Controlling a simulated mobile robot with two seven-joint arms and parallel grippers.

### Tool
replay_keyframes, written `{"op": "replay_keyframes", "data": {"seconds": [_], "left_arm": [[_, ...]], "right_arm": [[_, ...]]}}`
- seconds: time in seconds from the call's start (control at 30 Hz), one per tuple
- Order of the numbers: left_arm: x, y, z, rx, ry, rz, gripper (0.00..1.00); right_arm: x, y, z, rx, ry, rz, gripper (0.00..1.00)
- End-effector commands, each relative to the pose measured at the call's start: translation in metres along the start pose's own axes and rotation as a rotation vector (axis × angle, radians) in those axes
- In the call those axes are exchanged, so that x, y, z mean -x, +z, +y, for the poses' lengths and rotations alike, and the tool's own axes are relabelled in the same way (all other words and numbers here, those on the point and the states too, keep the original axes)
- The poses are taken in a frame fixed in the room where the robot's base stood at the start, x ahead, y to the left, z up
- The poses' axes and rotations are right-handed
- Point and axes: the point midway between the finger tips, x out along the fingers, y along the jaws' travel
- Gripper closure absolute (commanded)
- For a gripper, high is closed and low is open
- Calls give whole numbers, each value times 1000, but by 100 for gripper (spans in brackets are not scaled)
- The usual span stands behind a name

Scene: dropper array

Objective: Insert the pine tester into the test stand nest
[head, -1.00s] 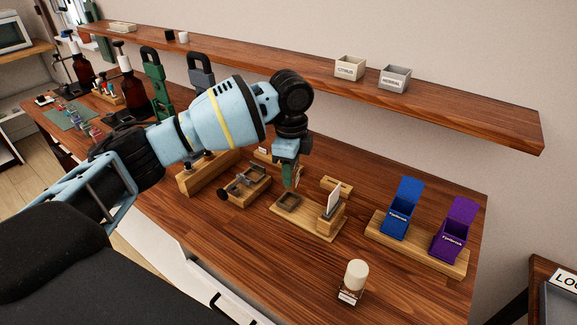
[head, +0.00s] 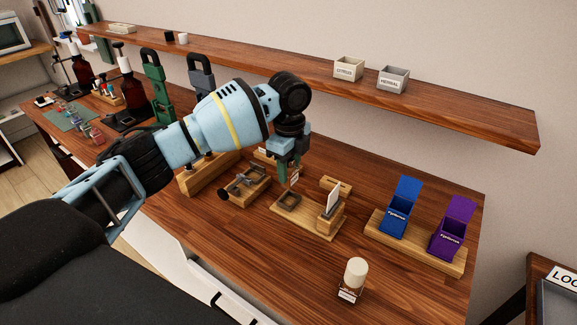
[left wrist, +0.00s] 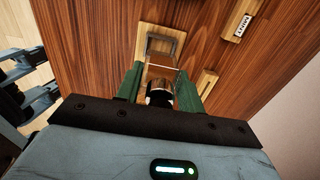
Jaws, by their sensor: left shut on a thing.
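My left gripper (head: 289,172) is shut on a small bottle, the pine tester, above the test stand. In the left wrist view the tester (left wrist: 161,74) sits between the green fingers (left wrist: 160,93), its dark, shiny top toward the camera. In the head view the fingers mostly hide it, and a small pale label (head: 294,177) shows beside them. The nest (head: 289,200) is a dark-rimmed square on the wooden test stand (head: 309,220). It also shows just beyond the tester in the left wrist view (left wrist: 177,42). My right gripper is out of view.
A white card (head: 333,201) stands upright at the stand's right end. A white-capped bottle (head: 355,272) stands in front. Blue (head: 397,222) and purple (head: 449,240) open boxes are at right. A wooden fixture (head: 246,186) stands close left. The front table is mostly clear.

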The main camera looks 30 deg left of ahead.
Motion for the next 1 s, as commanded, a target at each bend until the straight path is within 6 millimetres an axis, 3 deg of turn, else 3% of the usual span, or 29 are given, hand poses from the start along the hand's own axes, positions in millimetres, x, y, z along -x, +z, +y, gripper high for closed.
{"op": "replay_keyframes", "data": {"seconds": [0.43,1.0], "left_arm": [[-38,0,0,1,5,0,82],[-40,0,0,1,2,-1,82]], "right_arm": [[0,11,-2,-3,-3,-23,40],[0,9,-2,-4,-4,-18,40]]}}
